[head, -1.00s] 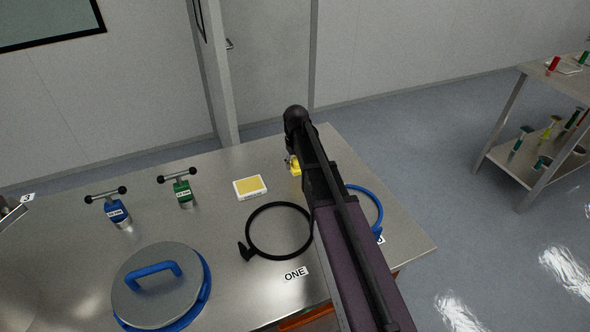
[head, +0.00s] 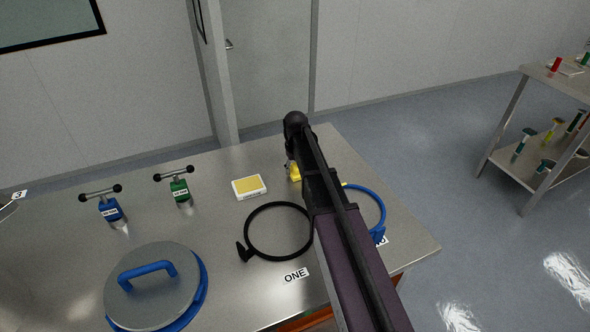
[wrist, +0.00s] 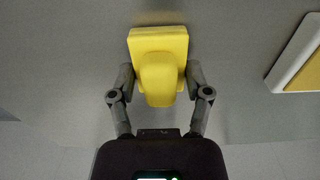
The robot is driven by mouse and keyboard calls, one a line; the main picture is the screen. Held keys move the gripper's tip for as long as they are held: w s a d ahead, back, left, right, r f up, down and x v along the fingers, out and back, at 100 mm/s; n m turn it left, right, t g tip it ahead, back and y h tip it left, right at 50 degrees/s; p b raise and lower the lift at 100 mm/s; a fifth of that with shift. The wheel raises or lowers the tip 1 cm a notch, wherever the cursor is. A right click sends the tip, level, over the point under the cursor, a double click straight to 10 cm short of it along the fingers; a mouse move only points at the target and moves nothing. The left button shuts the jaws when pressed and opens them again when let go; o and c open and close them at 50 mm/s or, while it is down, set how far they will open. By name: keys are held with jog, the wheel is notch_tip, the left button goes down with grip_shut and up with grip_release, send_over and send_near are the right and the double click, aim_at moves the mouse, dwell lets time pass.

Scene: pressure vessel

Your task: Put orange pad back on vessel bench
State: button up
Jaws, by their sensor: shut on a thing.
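My gripper (wrist: 160,85) is shut on a yellow pad (wrist: 159,36) with a rounded yellow grip, and a finger is on each side of that grip. The pad looks yellow rather than orange. In the head view the held pad (head: 295,172) shows beside my arm, at the far right part of the steel bench (head: 230,222). I cannot tell whether it touches the bench top. My gripper's fingers are mostly hidden behind my arm in the head view.
A white tray with a yellow-orange surface (head: 249,187) lies left of the held pad; its edge shows in the wrist view (wrist: 296,60). Black ring (head: 279,231), blue ring (head: 378,207), blue-handled lid (head: 152,290), and green (head: 179,190) and blue (head: 110,209) clamps are on the bench.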

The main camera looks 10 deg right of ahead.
jog(key=shift+f, duration=0.15)
jog(key=o, duration=1)
jog(key=shift+r, duration=0.25)
notch_tip(320, 180, up, 12)
jog(key=p, duration=1.2)
jog(key=s+m, duration=0.1)
jog(key=s, duration=1)
jog(key=s+m, duration=0.1)
jog(key=s, duration=1)
jog(key=shift+s, duration=0.35)
